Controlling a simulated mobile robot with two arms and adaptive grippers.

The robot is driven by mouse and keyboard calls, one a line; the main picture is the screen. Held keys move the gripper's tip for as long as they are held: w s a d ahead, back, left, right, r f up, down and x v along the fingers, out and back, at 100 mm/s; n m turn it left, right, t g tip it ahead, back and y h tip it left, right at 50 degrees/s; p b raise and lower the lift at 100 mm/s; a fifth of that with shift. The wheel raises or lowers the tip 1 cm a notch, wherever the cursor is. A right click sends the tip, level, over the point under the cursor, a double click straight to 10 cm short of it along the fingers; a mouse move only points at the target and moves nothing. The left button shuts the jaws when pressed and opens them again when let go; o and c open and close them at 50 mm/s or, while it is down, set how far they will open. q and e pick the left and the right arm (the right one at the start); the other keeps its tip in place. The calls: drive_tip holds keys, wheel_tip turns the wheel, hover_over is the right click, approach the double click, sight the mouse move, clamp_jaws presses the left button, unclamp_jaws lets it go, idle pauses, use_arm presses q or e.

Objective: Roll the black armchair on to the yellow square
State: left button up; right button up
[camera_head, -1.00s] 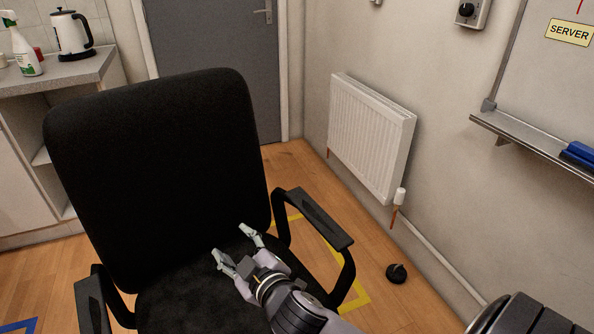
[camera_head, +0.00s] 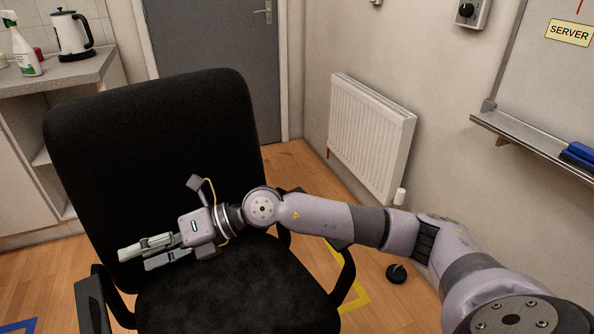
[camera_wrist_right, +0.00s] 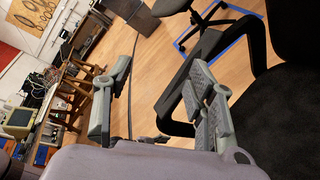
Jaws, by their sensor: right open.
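The black armchair (camera_head: 160,130) stands upright in the head view, its backrest towards the door and its seat (camera_head: 235,285) towards me. My right gripper (camera_head: 134,258) is open and empty. It reaches in from the right, above the seat and in front of the backrest, pointing left. The left armrest (camera_head: 92,300) lies below and beyond its fingertips; my arm partly hides the right armrest. In the right wrist view, the left armrest (camera_wrist_right: 180,95) shows beyond the open fingers, apparently not held. Part of the yellow square (camera_head: 354,298) shows on the floor right of the chair. My left gripper is out of view.
A white radiator (camera_head: 365,140) is on the wall at right, with a small black doorstop-like object (camera_head: 396,274) on the floor below. A counter (camera_head: 60,75) stands at left. Blue floor tape (camera_head: 20,326) shows at lower left. Wooden floor between is clear.

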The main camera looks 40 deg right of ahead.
drive_tip(key=w+d+f+h, duration=0.3)
drive_tip(key=d+h, duration=0.1)
drive_tip(key=d, duration=0.4)
drive_tip(key=w+d+f+h, duration=0.2)
drive_tip(key=d+h, duration=0.2)
drive_tip(key=d, duration=0.3)
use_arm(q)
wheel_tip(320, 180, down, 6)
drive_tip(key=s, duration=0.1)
use_arm(e)
drive_tip(key=d+r+m+h, duration=0.1)
drive_tip(key=d+h, duration=0.3)
drive_tip(key=d, duration=0.7)
drive_tip(key=w+d+r+m+h, duration=0.1)
drive_tip(key=d+h, duration=0.3)
drive_tip(key=d, duration=0.7)
drive_tip(key=shift+w+r+g, duration=0.25)
drive_tip(key=shift+r+g, duration=0.05)
drive_tip(key=shift+r, duration=0.35)
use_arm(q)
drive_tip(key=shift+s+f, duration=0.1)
use_arm(e)
drive_tip(key=shift+f, duration=0.1)
